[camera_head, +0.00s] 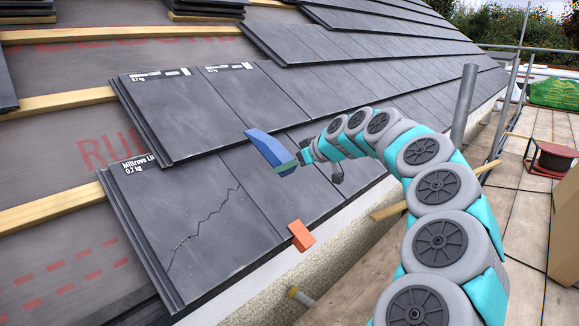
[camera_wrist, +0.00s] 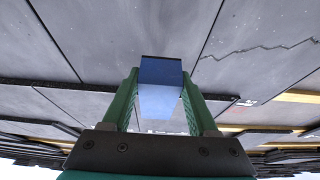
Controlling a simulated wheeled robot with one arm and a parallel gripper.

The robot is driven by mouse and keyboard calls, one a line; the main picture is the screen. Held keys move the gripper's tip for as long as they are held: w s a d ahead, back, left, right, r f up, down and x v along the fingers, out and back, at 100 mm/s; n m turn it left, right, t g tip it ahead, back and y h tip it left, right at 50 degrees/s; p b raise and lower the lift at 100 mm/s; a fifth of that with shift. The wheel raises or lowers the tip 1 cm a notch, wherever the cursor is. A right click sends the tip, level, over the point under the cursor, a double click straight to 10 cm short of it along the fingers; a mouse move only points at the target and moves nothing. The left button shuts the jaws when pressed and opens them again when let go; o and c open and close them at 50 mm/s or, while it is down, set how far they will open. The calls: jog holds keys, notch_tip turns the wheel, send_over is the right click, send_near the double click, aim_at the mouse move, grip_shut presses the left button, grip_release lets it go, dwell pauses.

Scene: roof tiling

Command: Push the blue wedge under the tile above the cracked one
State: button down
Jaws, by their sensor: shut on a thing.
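The cracked grey tile (camera_head: 165,210) lies at the left end of the lowest course, with a jagged crack. It also shows at the upper right in the wrist view (camera_wrist: 285,62). The tile above it (camera_head: 175,115) overlaps its upper part, and its lower edge looks flat. My gripper (camera_head: 297,160) is shut on the blue wedge (camera_head: 265,146), up and right of the crack. In the wrist view the wedge (camera_wrist: 160,85) sits between the green fingers of my gripper (camera_wrist: 159,74). The wedge is clear of the tile above; whether it touches any tile is unclear.
An orange block (camera_head: 301,236) sits at the eave edge. Timber battens (camera_head: 60,103) and bare underlay lie left of the tiles. Tile stacks (camera_head: 205,8) stand higher up. A scaffold pole (camera_head: 463,105) and a red cable reel (camera_head: 551,158) are at the right.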

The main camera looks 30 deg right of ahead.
send_near(269, 184)
jog(key=shift+r+p+x, duration=0.2)
jog(key=shift+p+x, duration=0.2)
jog(key=shift+x, duration=1.25)
jog(key=shift+f+b+x, duration=0.2)
jog(key=shift+b+x, duration=0.3)
jog(key=shift+x, duration=0.8)
jog(key=shift+s+d+b, duration=0.1)
jog(key=shift+b, duration=0.6)
jog(key=shift+f, duration=0.2)
jog(key=shift+r, duration=0.15)
jog(key=shift+w+r, duration=0.2)
jog(key=shift+w, duration=0.25)
jog(key=shift+w+a+r+p, duration=0.15)
jog(key=shift+w+a+r, duration=0.15)
jog(key=shift+w, duration=0.2)
jog(key=shift+w+a+r+p, duration=0.2)
jog(key=shift+w+r, duration=0.1)
jog(key=shift+w, duration=0.15)
jog(key=shift+w+a+r+p, duration=0.2)
jog(key=shift+w+r, duration=0.15)
jog(key=shift+w, duration=0.15)
dwell(0.3)
jog(key=shift+c, duration=0.5)
grip_release()
